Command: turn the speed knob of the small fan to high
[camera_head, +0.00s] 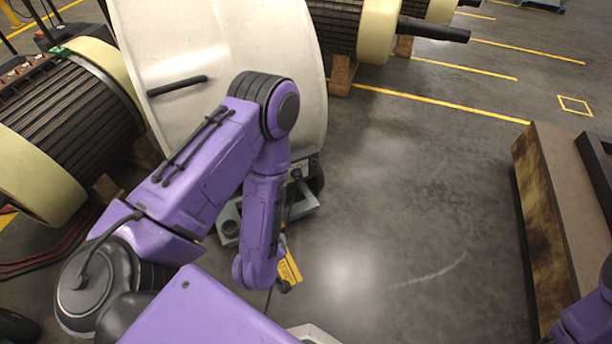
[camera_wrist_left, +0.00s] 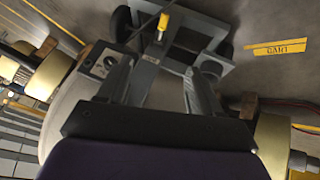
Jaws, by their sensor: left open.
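The fan (camera_head: 225,50) is a large pale drum on a grey wheeled base in the head view. Its base (camera_wrist_left: 175,70) also shows in the left wrist view. A small control box with a round dark speed knob (camera_wrist_left: 108,62) on a light plate sits at the drum's edge in the left wrist view. My left gripper (camera_wrist_left: 162,82) is open, with nothing seen between its fingers. The knob is just left of the left-hand finger in that view; I cannot tell the gap in depth or the knob's setting. My right gripper is out of view.
A ribbed rotor (camera_head: 70,110) stands left of the fan, and another (camera_head: 340,25) stands behind it. A yellow label (camera_wrist_left: 277,48) lies on the floor near the base. A brown-sided bench (camera_head: 545,220) stands at the right. The floor between is clear.

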